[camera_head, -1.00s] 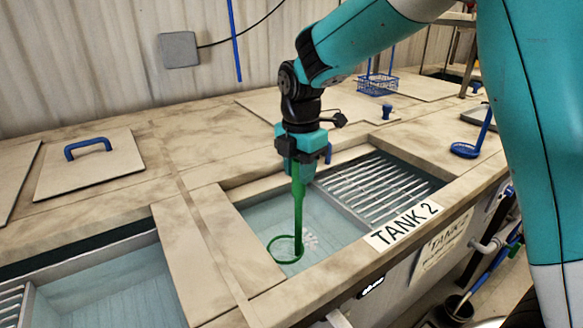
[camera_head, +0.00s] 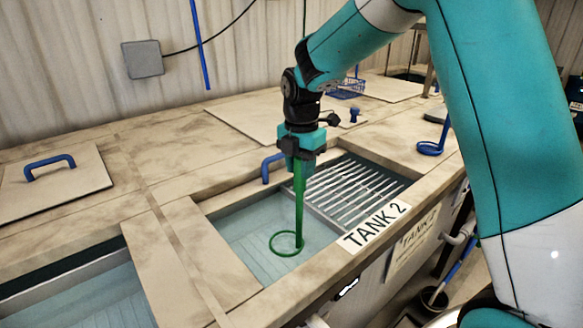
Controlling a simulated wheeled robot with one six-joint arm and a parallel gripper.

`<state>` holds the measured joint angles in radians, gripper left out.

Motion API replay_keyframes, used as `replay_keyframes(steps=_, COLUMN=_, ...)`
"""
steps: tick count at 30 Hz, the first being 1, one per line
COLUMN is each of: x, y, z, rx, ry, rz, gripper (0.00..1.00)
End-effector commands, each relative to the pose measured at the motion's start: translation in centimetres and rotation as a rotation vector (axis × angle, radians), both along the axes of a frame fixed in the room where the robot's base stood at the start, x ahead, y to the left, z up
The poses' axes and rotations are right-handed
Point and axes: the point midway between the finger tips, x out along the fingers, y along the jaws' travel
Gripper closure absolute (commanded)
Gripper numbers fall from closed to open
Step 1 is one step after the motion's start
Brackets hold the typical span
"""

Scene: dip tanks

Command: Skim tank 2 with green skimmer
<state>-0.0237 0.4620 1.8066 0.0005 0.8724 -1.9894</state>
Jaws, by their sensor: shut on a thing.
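The green skimmer (camera_head: 299,212) hangs upright from my gripper (camera_head: 301,160), which is shut on the top of its handle. Its ring (camera_head: 286,243) is over the open water part of tank 2 (camera_head: 250,226), near the middle. I cannot tell exactly how deep the ring sits in the water. No white specks show on the water around the ring. A white label reading TANK 2 (camera_head: 374,226) lies on the front rim of this tank. A slatted metal rack (camera_head: 350,186) covers the right part of the tank.
Another open tank (camera_head: 95,300) lies at the lower left. A lid with a blue handle (camera_head: 50,166) is at the left. A blue handle (camera_head: 267,168) stands behind tank 2. A blue skimmer (camera_head: 430,148) rests at the right, and a blue basket (camera_head: 346,88) stands farther back.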

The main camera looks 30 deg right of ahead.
Motion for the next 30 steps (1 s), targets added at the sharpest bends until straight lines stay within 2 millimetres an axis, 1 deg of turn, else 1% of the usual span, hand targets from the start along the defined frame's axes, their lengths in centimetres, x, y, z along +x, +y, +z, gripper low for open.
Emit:
replay_keyframes(steps=9, x=0.7, y=-2.9, z=0.2, rx=0.000, ry=-0.001, rz=-0.002, gripper=1.00)
replay_keyframes(steps=16, x=0.9, y=-4.0, z=0.1, rx=0.000, ry=-0.001, rz=0.000, gripper=1.00)
replay_keyframes(steps=20, x=0.6, y=-3.5, z=0.1, rx=0.000, ry=-0.001, rz=0.002, gripper=1.00)
replay_keyframes(steps=30, x=-1.1, y=-0.9, z=0.1, rx=0.000, ry=-0.002, rz=0.002, gripper=1.00)
